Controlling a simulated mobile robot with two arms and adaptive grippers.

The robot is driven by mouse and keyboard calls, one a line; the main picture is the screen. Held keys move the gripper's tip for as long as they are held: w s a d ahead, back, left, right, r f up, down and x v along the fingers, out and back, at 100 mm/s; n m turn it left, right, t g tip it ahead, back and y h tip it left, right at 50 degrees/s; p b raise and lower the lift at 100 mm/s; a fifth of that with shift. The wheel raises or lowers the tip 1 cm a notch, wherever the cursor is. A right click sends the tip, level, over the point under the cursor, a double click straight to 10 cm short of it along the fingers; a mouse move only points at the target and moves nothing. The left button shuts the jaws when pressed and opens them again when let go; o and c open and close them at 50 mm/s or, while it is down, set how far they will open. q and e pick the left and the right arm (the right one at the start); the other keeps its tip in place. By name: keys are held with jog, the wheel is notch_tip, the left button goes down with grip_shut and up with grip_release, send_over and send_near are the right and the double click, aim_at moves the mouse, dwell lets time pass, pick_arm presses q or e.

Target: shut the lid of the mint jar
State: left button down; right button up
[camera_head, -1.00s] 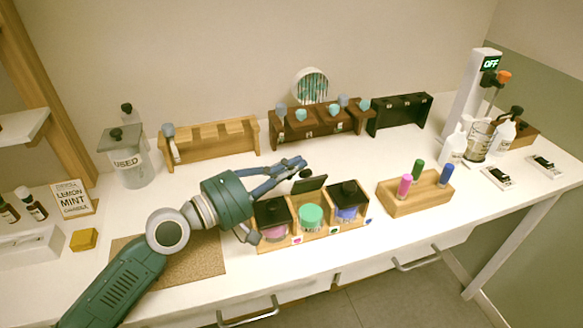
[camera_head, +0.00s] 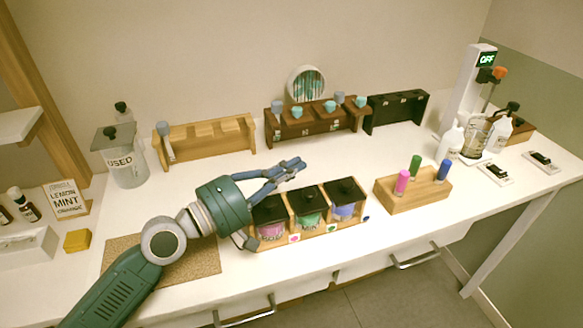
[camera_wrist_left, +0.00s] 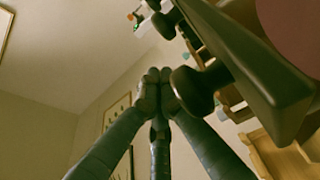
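The mint jar (camera_head: 308,220) is the middle jar in a wooden holder (camera_head: 330,240) in the head view, with green contents and a label at its front. Its dark lid (camera_head: 300,204) lies flat over its top, knob upward. I cannot tell whether it is fully seated. My left gripper (camera_head: 294,165) is behind and above the jars, its fingers drawn together with nothing visible between them. The fingertips (camera_wrist_left: 157,84) also meet in the left wrist view, close to dark lids and knobs. My right gripper is not in view.
A pink jar (camera_head: 271,231) and a blue jar (camera_head: 344,211) flank the mint jar, both with dark lids. A wooden block (camera_head: 410,201) with coloured vials stands to the right. Racks (camera_head: 205,146) line the back.

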pick_arm(q)
jog(key=v, duration=1.2)
jog(key=shift+s, duration=0.1)
